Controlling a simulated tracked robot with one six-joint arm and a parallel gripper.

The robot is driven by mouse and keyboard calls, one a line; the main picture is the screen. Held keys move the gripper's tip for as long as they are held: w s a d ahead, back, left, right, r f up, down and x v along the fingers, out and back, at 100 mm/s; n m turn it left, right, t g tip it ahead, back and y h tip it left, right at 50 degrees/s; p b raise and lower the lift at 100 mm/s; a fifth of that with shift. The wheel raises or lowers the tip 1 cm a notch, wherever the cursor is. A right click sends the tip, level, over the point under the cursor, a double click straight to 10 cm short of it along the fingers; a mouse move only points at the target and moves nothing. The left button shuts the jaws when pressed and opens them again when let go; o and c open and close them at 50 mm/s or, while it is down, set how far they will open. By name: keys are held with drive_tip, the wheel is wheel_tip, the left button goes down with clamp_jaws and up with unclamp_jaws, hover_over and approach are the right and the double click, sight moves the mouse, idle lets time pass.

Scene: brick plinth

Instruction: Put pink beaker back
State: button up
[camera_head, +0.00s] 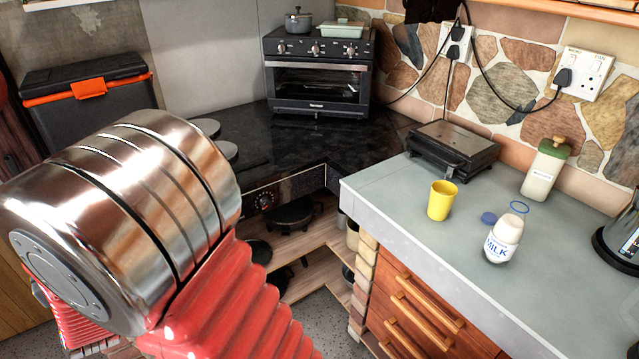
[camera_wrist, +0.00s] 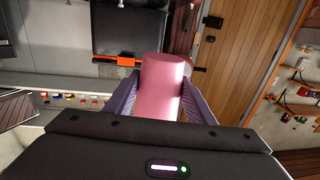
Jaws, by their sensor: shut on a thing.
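In the wrist view a pink beaker (camera_wrist: 161,84) is held between the two purple fingers of my gripper (camera_wrist: 160,98). The fingers press on it from the left and the right. Its lower part is hidden behind the dark gripper body. In the head view neither the beaker nor my gripper can be seen; my metal and red ribbed arm fills the lower left. A yellow beaker (camera_head: 441,200) stands upright on the grey counter (camera_head: 395,194) at the right.
A toaster oven (camera_head: 318,85) stands at the back. A black box with orange trim (camera_head: 92,98) is at the left.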

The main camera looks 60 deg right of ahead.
drive_tip(key=d+m+g+h, duration=0.35)
drive_tip(key=d+h, duration=0.25)
drive_tip(key=d, duration=1.6)
drive_tip(key=s+d+f+m+g+h, duration=0.15)
drive_tip(key=s+d, duration=0.35)
drive_tip(key=d, duration=0.7)
drive_tip(key=s+d+m+g+h, duration=0.3)
drive_tip(key=s+d, duration=0.1)
drive_tip(key=d, duration=0.8)
drive_tip(key=s+d+f+m+g+h, duration=0.1)
drive_tip(key=s+d+m+g, duration=0.3)
drive_tip(key=s+d, duration=1)
drive_tip(key=s+d+m+g+h, duration=0.1)
drive_tip(key=s+d+m+g, duration=0.2)
drive_tip(key=s+d+g, duration=0.4)
drive_tip(key=s+d, duration=0.4)
drive_tip(key=s, duration=0.4)
drive_tip(key=s+d, duration=0.4)
drive_tip(key=s, duration=0.4)
drive_tip(key=shift+s+d+f+m, duration=0.25)
drive_tip(key=shift+s+f+m, duration=0.15)
drive_tip(key=shift+f, duration=2.5)
